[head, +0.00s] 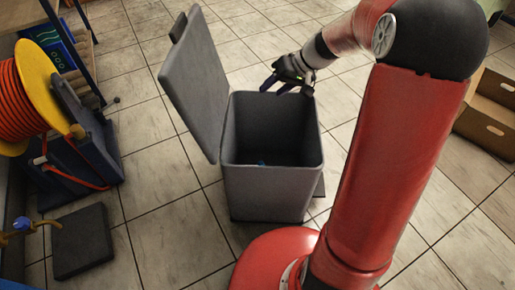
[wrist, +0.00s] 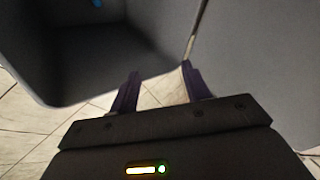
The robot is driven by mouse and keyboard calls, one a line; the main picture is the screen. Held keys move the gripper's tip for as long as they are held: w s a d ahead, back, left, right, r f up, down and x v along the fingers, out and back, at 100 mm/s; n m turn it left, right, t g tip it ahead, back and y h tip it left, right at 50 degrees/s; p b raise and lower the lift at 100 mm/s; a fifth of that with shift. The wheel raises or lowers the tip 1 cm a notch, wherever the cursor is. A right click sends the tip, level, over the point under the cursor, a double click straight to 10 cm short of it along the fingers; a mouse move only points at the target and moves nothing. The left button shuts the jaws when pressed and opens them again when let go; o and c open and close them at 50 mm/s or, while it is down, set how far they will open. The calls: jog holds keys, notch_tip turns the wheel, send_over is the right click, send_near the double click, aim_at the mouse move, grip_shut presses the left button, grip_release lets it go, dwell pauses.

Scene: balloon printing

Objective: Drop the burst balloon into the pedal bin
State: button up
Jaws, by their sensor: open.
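The grey pedal bin (head: 268,193) stands on the tiled floor with its lid (head: 197,85) up on the left. A small blue scrap (head: 262,163), which may be the burst balloon, lies inside the bin, mostly hidden by the front wall. It also shows at the top edge of the wrist view (wrist: 97,3). My gripper (head: 276,88) is open and empty at the bin's far rim. In the wrist view my two fingers (wrist: 160,77) are apart with nothing between them, beside the bin's rim and the lid.
An orange hose reel (head: 32,92) stands at the left near a shelf. A dark flat pad (head: 80,241) lies on the floor. A cardboard box (head: 488,113) is at the right. Tiled floor behind the bin is clear.

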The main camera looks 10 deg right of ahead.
jog(key=shift+r, duration=0.1)
jog(key=p+v, duration=0.1)
jog(key=v, duration=0.6)
jog(key=shift+d+r, duration=0.25)
jog(key=shift+s+a, duration=0.1)
jog(key=shift+s, duration=0.1)
jog(key=s+a+r+h+p, duration=0.1)
jog(key=s+r, duration=0.3)
jog(key=s, duration=0.4)
jog(key=s+a+r+m+t+h+p, duration=0.1)
jog(key=s+r+h+p, duration=0.2)
jog(key=s, duration=0.6)
jog(key=s+a+r+t+h+p, duration=0.1)
jog(key=s+r+p, duration=0.3)
jog(key=s, duration=0.4)
jog(key=shift+s+a+r+h, duration=0.2)
jog(key=shift+a+r+h, duration=0.3)
jog(key=shift+h, duration=0.3)
jog(key=shift+r, duration=0.1)
